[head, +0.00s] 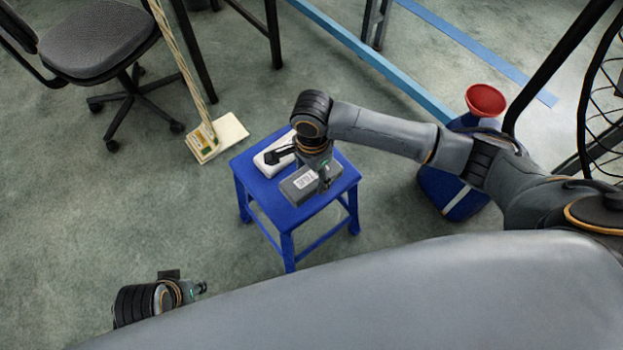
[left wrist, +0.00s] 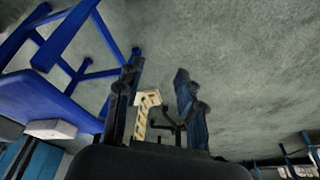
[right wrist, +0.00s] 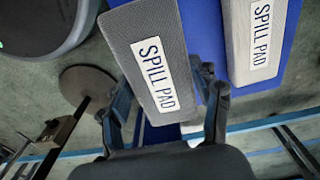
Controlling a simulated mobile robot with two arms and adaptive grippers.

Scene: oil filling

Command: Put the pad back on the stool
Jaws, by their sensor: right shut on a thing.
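The grey spill pad (head: 299,187) is at the front of the blue stool's seat (head: 284,213). My right gripper (right wrist: 170,98) is shut on one end of this pad, which also shows in the right wrist view (right wrist: 143,45). I cannot tell whether the pad rests on the seat or hangs just above it. A second, pale spill pad (head: 268,160) lies on the back of the seat, beside the grey one. It also shows in the right wrist view (right wrist: 252,35). My left gripper (left wrist: 158,70) is open and empty, low at the front left and apart from the stool.
A blue container (head: 455,190) with a red funnel (head: 485,99) stands to the right, partly behind my right arm. The carpet left of the stool is clear.

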